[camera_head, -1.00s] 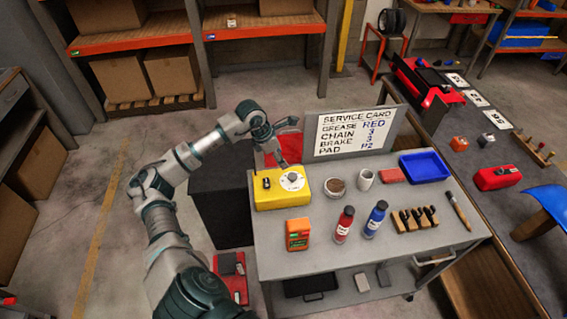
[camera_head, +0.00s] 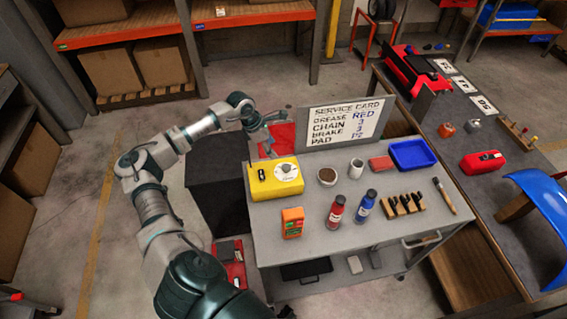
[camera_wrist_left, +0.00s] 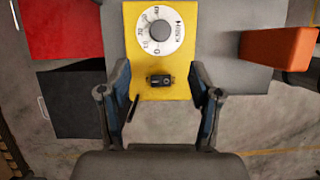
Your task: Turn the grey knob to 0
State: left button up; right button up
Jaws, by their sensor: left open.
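The grey knob (camera_wrist_left: 159,31) sits in the middle of a white numbered dial on the yellow box (camera_head: 262,189). In the head view the knob (camera_head: 287,168) is small on the box top. I cannot tell where its pointer stands. A black switch (camera_wrist_left: 160,80) is on the same yellow face, nearer my gripper in the left wrist view. My left gripper (camera_wrist_left: 159,72) is open and empty, its fingers apart on either side of the box's lower part, short of the knob. In the head view my left gripper (camera_head: 273,135) is above and behind the box. My right gripper is not in view.
The box stands on a grey cart (camera_head: 300,240). A service card (camera_head: 343,123) stands behind. An orange box (camera_head: 292,223), a red bottle (camera_head: 336,210), a blue bottle (camera_head: 366,204) and a brown cup (camera_head: 327,177) stand nearby. A blue tray (camera_head: 412,154) is farther right.

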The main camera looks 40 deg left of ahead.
aim_at(285, 167)
pick_arm(q)
jog(key=p+x, duration=0.1)
jog(key=x, duration=1.1)
jog(key=c, duration=1.1)
